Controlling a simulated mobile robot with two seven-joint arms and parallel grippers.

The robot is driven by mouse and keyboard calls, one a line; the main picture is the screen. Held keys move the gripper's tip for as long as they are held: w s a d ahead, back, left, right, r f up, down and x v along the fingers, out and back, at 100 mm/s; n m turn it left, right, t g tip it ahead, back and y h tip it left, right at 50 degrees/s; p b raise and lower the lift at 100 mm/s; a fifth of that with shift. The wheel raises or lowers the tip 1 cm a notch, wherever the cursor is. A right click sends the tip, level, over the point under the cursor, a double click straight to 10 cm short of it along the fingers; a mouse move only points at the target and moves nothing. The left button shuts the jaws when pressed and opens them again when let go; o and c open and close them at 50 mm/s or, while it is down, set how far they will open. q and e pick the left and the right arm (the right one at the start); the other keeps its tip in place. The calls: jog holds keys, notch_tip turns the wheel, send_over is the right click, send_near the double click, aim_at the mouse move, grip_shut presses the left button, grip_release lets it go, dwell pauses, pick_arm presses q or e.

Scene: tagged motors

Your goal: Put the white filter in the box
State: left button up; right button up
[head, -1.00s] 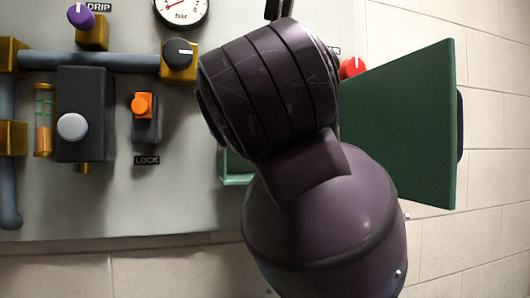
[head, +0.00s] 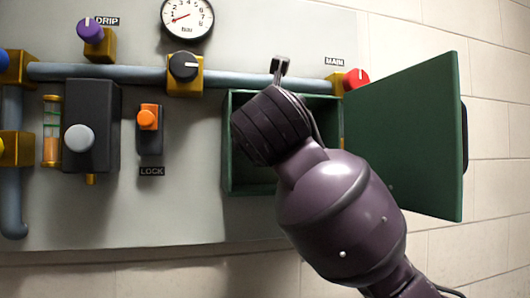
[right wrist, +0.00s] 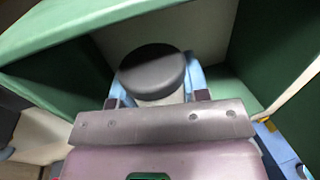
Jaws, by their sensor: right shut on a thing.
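The green box (head: 227,150) is fixed on the grey panel in the head view, with its door swung open to the right. My right arm reaches to the box opening, and its wrist hides the gripper and held thing there. In the right wrist view, my right gripper (right wrist: 155,92) is shut on the white filter (right wrist: 158,99), which has a dark round cap (right wrist: 153,72). The filter is at the box opening, with the green box walls (right wrist: 80,35) around it. I cannot tell how deep it is or whether it touches a wall. My left gripper is not in view.
The open green door (head: 405,135) stands close to the right of my arm. A red MAIN knob (head: 356,79) and a pipe (head: 110,72) run above the box. An orange LOCK switch (head: 148,118) and a dark unit (head: 92,125) sit to the left.

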jog(key=w, duration=0.2)
jog(key=shift+w+a+p, duration=0.15)
jog(key=shift+w+p, duration=0.15)
jog(key=shift+w, duration=0.05)
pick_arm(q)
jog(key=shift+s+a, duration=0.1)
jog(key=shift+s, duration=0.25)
pick_arm(e)
jog(key=shift+s+f, duration=0.1)
jog(key=shift+f, duration=1.65)
jog(key=shift+f, duration=0.15)
jog(key=o, duration=0.9)
jog(key=shift+o, duration=0.2)
jog(key=shift+s, duration=0.3)
pick_arm(q)
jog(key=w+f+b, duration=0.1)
jog(key=b, duration=0.2)
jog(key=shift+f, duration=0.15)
pick_arm(e)
jog(key=s+d, duration=0.1)
jog(key=s, duration=1)
jog(key=shift+s, duration=0.2)
